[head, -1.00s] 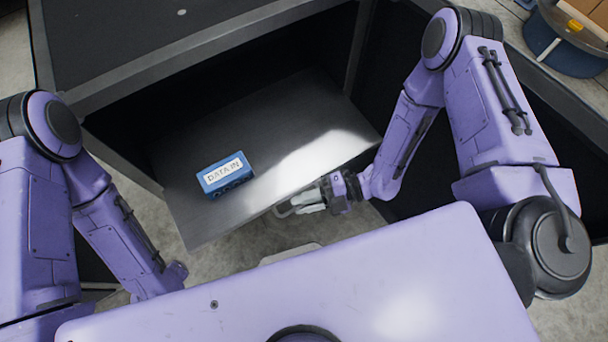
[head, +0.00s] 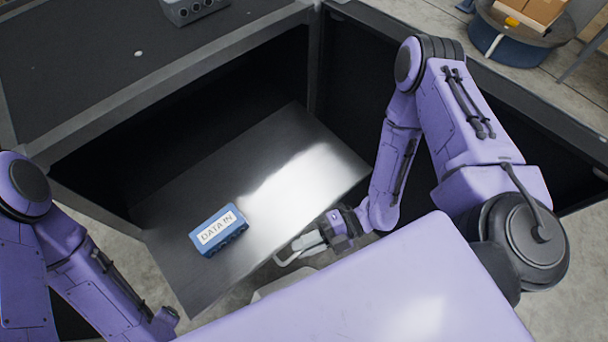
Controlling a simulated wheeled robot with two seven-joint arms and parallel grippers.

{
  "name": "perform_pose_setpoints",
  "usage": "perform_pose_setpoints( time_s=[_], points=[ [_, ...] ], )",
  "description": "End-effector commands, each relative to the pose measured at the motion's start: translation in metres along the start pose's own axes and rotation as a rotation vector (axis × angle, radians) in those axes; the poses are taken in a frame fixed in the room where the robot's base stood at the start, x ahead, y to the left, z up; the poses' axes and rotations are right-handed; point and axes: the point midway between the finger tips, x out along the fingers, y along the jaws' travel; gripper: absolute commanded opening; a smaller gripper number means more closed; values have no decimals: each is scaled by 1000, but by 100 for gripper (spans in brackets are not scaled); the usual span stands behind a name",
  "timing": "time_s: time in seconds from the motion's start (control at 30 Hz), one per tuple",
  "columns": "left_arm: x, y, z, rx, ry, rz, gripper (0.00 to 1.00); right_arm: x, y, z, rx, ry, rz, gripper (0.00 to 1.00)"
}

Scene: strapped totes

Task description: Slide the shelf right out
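The shelf (head: 275,185) is a flat shiny metal sheet. It sticks well out of the dark cabinet's opening and looks level. A blue block labelled "DATA IN" (head: 218,230) rests on its left part. A pale looped handle (head: 286,258) shows at the middle of the shelf's front edge. My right gripper (head: 312,243) is at this handle, its light fingers appearing closed on it; their tips are small in the view. My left arm is at the lower left, and its gripper is out of sight.
The dark cabinet (head: 130,65) frames the shelf, with a grey ported box (head: 190,8) on its top. A round blue-sided stand (head: 515,40) with cardboard boxes is at the top right.

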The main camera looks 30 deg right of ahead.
Motion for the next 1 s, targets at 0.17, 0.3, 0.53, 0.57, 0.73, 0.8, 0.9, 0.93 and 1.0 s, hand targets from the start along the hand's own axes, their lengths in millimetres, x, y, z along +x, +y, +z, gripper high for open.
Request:
perform_pose_setpoints(
  time_s=[0.17,0.3,0.53,0.57,0.73,0.8,0.9,0.93,1.0],
  points=[
    [0,0,0,0,0,0,67,-1,-2,-3,5,5,-8,21],
    [-4,0,-2,0,0,0,67,-1,2,-5,4,5,-7,21],
    [-45,-4,-19,0,0,0,67,-9,38,-40,11,5,-2,30],
    [-51,-5,-21,0,0,0,67,-9,42,-49,12,6,-1,21],
    [-79,-7,-33,0,0,0,67,-7,60,-96,12,5,-2,21],
    [-78,-7,-32,0,0,0,67,-2,54,-114,15,6,-2,21],
    [-82,-7,-34,0,0,0,67,4,51,-141,15,5,-2,21],
    [-83,-8,-34,0,0,0,67,5,50,-148,13,5,-3,21],
    [-85,-8,-35,0,0,0,67,9,48,-163,13,5,-3,21]
  ],
)
